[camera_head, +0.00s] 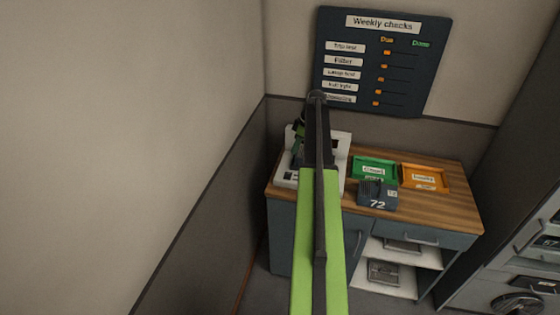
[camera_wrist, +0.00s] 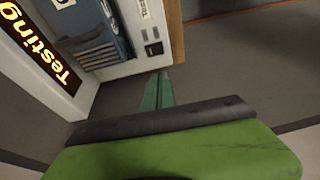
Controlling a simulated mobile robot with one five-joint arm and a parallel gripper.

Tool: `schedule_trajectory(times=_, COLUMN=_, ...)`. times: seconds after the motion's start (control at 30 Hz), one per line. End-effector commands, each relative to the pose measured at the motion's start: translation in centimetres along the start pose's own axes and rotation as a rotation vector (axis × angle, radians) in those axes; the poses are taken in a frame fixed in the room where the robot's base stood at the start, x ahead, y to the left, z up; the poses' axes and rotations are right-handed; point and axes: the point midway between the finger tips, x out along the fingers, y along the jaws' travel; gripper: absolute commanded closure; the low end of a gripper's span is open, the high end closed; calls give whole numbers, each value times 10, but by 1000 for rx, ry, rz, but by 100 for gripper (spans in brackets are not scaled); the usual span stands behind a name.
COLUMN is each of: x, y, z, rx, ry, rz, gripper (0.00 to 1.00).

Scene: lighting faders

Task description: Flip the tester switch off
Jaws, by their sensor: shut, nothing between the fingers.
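The tester (camera_wrist: 127,67) is a white unit with a lit "Testing" sign (camera_wrist: 42,45) in orange letters. A blue-grey block (camera_wrist: 90,25) sits in its bay. Its panel carries a small black switch (camera_wrist: 153,49), with printed labels beside and above it; which way the switch is tipped I cannot tell. My gripper (camera_wrist: 163,76) is shut and empty, its green fingertips just off the panel's lower edge, below the switch in the wrist view. In the head view the tester (camera_head: 342,150) stands at the counter's left end, largely hidden behind my arm.
On the wooden counter (camera_head: 450,205) are a green tray (camera_head: 374,160), an orange tray (camera_head: 437,170) and a dark block marked 72 (camera_head: 376,203). A "Weekly checks" board (camera_head: 412,60) with several orange sliders hangs behind. Walls close in on the left; grey appliances (camera_head: 520,270) stand right.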

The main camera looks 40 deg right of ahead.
Motion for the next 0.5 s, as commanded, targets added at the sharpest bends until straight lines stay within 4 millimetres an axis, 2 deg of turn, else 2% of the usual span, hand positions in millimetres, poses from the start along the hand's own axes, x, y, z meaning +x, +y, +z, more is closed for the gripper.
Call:
schedule_trajectory(times=0.1, x=-2, y=4, z=6, rx=-9, ry=4, rz=2, gripper=100)
schedule_trajectory(times=0.33, x=0, y=2, z=1, rx=-12, ry=3, rz=1, gripper=100)
schedule_trajectory(times=0.5, x=12, y=1, z=-1, rx=-16, ry=2, rz=0, gripper=100)
